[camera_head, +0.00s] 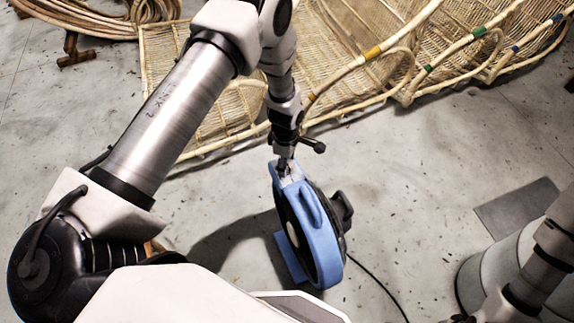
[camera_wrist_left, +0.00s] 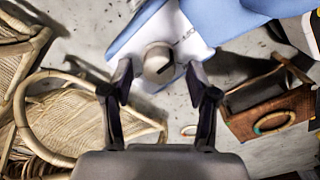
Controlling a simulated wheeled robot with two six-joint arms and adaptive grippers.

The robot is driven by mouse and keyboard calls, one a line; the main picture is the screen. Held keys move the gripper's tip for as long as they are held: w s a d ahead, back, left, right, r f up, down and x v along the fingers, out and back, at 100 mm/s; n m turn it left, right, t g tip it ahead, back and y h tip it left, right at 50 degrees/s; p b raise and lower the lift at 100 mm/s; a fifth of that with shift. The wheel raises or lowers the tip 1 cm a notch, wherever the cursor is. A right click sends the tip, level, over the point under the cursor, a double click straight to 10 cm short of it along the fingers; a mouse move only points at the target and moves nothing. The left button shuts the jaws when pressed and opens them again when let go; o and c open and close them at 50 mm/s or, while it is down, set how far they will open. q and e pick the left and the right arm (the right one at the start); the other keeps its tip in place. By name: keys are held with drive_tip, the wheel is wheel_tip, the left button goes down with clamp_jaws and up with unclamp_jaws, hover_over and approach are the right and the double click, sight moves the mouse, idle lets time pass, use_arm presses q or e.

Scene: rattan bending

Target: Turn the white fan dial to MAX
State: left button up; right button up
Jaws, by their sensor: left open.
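The blue fan (camera_head: 322,242) stands on the floor in the middle of the head view, with a dark grille side and a blue foot. Its white panel is at the top, under my left gripper (camera_head: 285,163). In the left wrist view, the white fan dial (camera_wrist_left: 158,61) sits on the white panel (camera_wrist_left: 190,38) and has a dark mark on its face. My left gripper, also in the wrist view (camera_wrist_left: 159,74), is open, with one finger on each side of the dial. I cannot tell whether the fingers touch it. In the head view the dial is hidden. My right gripper is out of view.
Large woven rattan pieces (camera_head: 350,45) lie behind the fan. A coil of rattan (camera_head: 100,18) is at the upper left. A black cord (camera_head: 380,285) runs from the fan over the floor. A grey cylinder (camera_head: 480,275) and a dark flat plate (camera_head: 515,207) are at the right.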

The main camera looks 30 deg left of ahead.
use_arm(q)
drive_tip(key=shift+f, duration=0.45)
clamp_jaws()
